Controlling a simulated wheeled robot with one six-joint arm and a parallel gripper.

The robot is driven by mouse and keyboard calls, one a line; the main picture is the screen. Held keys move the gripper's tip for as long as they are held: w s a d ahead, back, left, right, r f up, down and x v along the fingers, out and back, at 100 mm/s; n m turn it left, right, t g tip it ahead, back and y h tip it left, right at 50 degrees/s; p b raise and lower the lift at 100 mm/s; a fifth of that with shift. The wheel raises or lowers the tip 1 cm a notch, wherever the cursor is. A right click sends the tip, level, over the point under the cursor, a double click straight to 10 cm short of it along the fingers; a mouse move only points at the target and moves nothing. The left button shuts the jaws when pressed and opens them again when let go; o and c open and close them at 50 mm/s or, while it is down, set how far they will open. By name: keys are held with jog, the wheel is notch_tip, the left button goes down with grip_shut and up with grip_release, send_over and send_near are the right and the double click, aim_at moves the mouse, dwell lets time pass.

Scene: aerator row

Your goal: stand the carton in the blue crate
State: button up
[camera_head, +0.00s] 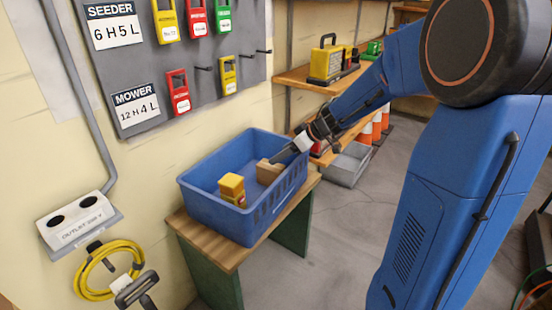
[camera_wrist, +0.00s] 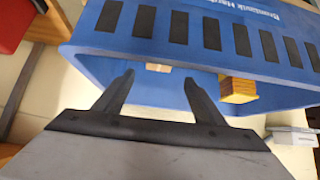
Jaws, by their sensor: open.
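The blue crate (camera_head: 213,198) stands on a wooden bench; its slotted wall also shows in the wrist view (camera_wrist: 90,22). A tan carton (camera_head: 268,172) is inside the crate near its right end; whether it is upright or lying I cannot tell. In the wrist view only a small part of the carton (camera_wrist: 158,67) shows, between my fingers. My gripper (camera_head: 278,157) is open at the crate's back right, with its fingertips close to the carton. The wrist view shows the two fingers (camera_wrist: 157,82) apart with nothing gripped.
A yellow block-like box (camera_head: 232,185) also sits in the crate, left of the carton. The bench (camera_head: 225,250) has little bare top around the crate. A grey bin (camera_head: 347,165) is on the floor behind. A tag board (camera_head: 150,75) hangs on the wall at left.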

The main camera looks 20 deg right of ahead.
jog(key=d+r+m+t+h, duration=0.25)
jog(key=d+r+t, duration=0.2)
jog(key=r, duration=0.55)
jog(key=s+d+r+m+t+h, duration=0.1)
jog(key=s+d+r+m+h, duration=0.4)
jog(key=s, duration=0.3)
jog(key=s+a+f+g, duration=0.2)
jog(key=s+f, duration=0.1)
jog(key=s, duration=0.6)
jog(key=s+a+f+g+y, duration=0.1)
jog(key=s+a+f+g, duration=0.2)
jog(key=s, duration=0.7)
jog(key=s+a+f+g, duration=0.2)
jog(key=s+f, duration=0.3)
jog(key=s, duration=0.4)
jog(key=shift+s+a+f+m, duration=0.2)
jog(key=shift+a+m, duration=0.25)
jog(key=shift+y, duration=0.25)
